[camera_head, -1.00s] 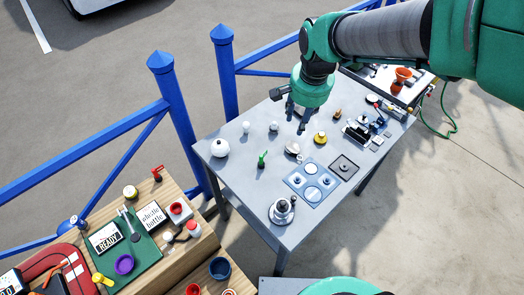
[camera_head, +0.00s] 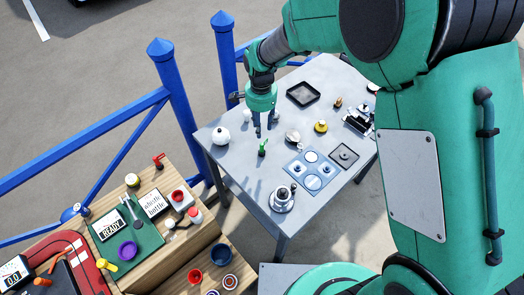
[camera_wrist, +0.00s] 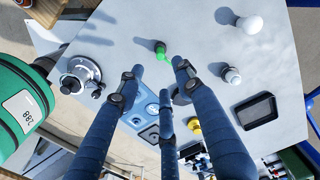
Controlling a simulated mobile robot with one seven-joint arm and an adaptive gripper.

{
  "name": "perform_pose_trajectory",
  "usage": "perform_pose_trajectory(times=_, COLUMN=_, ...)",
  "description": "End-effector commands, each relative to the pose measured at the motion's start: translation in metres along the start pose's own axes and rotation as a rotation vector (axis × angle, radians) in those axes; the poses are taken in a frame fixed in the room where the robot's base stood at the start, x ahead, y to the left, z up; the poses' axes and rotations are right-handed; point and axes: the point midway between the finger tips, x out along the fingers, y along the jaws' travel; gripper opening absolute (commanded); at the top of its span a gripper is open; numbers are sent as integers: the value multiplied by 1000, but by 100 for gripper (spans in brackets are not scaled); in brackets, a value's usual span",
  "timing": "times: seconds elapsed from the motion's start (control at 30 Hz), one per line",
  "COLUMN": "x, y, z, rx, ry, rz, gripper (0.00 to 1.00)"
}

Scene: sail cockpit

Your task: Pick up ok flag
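A small green item (camera_head: 262,147), which looks like the ok flag, stands on the grey table (camera_head: 228,165) near its left side. Its lettering is too small to read. It also shows in the wrist view as a bright green piece (camera_wrist: 161,50) with a dark base. My gripper (camera_head: 264,128) points down just behind the green item in the head view, apart from it. In the wrist view my gripper (camera_wrist: 157,78) has its dark blue fingers spread, with nothing between them.
A white round knob (camera_head: 221,136) is left of my gripper. A silver pot-like piece (camera_head: 283,199) stands at the table's front. A blue panel (camera_head: 313,170) and a yellow knob (camera_head: 321,126) lie to the right. A black tray (camera_head: 303,94) is at the back.

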Motion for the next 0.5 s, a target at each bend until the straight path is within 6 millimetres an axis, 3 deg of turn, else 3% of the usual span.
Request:
perform_pose_trajectory(times=0.27, x=6, y=0, z=0, rx=-1, ry=0, rz=1, gripper=36)
perform_pose_trajectory(times=0.5, x=34, y=1, z=0, rx=-1, ry=-1, rz=2, gripper=36)
